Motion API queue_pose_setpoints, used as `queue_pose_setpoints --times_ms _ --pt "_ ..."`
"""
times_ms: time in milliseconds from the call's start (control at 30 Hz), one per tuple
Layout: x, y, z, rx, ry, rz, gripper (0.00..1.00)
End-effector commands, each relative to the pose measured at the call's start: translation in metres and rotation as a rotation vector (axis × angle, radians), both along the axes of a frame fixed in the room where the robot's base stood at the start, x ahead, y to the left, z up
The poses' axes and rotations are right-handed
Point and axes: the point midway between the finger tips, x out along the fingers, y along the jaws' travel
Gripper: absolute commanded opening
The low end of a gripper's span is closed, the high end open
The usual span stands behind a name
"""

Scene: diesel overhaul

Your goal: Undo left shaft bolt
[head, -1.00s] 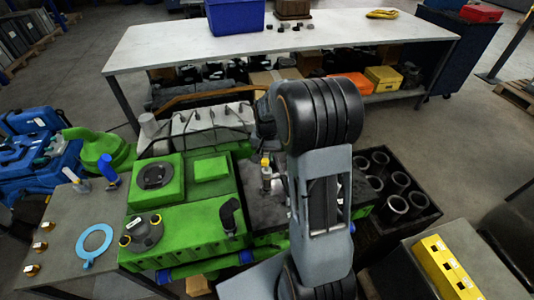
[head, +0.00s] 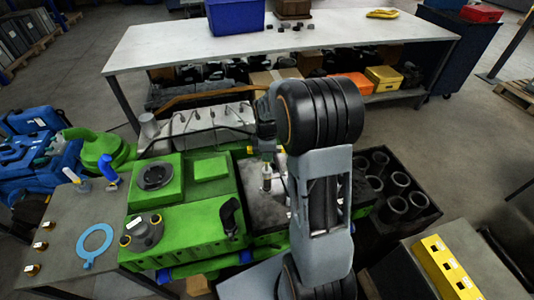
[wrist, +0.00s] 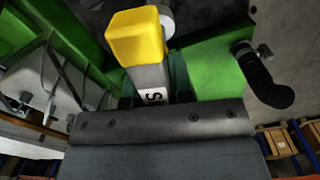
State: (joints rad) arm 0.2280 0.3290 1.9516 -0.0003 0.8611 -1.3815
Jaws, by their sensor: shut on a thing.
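My gripper (head: 267,152) is at the right part of the green engine (head: 195,228), above an upright silvery shaft-like piece (head: 267,176). In the wrist view it is shut on a yellow-ended piece (wrist: 137,38) with a grey body and a white label marked S. Beyond that piece is a round pale end (wrist: 167,20), partly covered. I cannot tell whether the yellow-ended piece is the left shaft bolt itself. My arm hides the engine's right side in the head view.
A black curved pipe (head: 231,217) stands on the engine near my gripper; it also shows in the wrist view (wrist: 262,80). A dark crate (head: 420,222) of cylinders is at right. A side table (head: 60,250) with a blue ring (head: 94,243) is at left.

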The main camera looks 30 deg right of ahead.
Motion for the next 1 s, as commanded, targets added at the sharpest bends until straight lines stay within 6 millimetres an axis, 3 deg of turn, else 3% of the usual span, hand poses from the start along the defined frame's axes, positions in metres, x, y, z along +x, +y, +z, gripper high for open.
queue_pose_setpoints --times_ms 500,700,1000 --pt "0.0000 0.0003 0.0015 0.000 -0.001 0.859 0.00" --pt "-0.0001 0.0004 0.0016 0.000 -0.001 1.009 0.00" --pt "-0.0001 0.0004 0.0017 0.000 -0.001 1.025 0.00"
